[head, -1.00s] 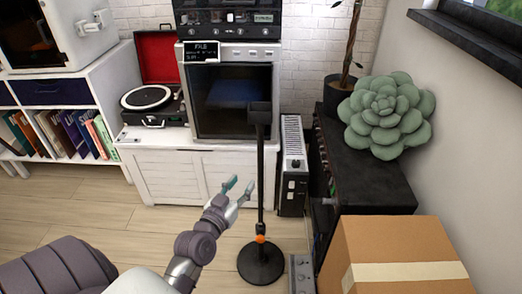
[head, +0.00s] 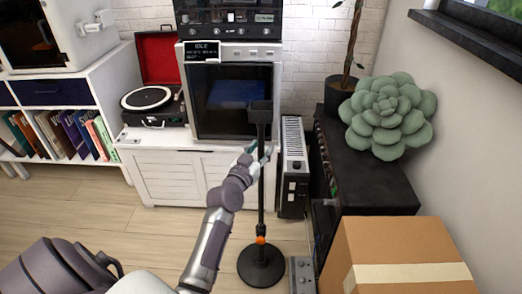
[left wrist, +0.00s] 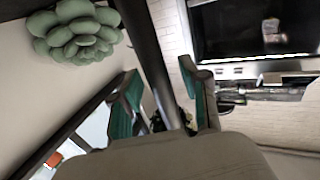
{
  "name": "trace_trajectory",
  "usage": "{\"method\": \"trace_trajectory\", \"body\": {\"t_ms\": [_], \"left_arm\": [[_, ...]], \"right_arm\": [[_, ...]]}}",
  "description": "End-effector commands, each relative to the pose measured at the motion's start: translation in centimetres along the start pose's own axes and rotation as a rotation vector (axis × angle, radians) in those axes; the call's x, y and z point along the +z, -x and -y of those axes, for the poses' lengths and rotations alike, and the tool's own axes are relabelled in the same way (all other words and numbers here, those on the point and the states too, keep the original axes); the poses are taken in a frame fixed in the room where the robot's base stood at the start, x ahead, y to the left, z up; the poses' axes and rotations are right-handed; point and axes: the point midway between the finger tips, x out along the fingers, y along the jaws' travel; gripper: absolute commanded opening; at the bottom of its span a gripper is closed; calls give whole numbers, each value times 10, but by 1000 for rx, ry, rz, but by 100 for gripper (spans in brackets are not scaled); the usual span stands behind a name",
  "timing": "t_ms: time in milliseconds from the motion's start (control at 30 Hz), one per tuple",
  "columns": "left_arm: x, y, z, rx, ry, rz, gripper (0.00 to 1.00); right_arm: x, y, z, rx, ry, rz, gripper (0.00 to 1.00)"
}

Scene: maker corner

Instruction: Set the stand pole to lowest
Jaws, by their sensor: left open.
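The stand (head: 261,190) is a thin black upright pole on a round black base (head: 261,265), with a small dark box-shaped head (head: 260,112) on top and an orange collar (head: 260,240) low down. My left gripper (head: 260,155) is at the upper part of the pole. In the left wrist view the dark pole (left wrist: 148,55) runs between the two teal-padded fingers of the left gripper (left wrist: 165,108). The fingers are apart, one on each side of the pole. My right gripper is not in view.
A cardboard box (head: 400,250) and a black cabinet (head: 375,193) with a green succulent-shaped cushion (head: 390,115) stand to the right. A white cabinet (head: 170,178) stands behind the pole. A small grey metal box (head: 302,275) lies beside the base. Floor at left is free.

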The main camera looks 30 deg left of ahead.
Motion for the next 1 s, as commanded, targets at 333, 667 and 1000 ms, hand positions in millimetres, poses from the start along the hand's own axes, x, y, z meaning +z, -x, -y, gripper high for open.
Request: {"method": "trace_trajectory", "body": {"t_ms": [333, 667, 1000], "left_arm": [[0, -2, 0, 0, -1, 0, 39], [0, -2, 0, 0, -1, 0, 0], [6, -2, 0, 0, -2, 1, 0]], "right_arm": [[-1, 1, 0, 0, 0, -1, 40], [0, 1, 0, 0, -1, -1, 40], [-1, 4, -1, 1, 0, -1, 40]]}}
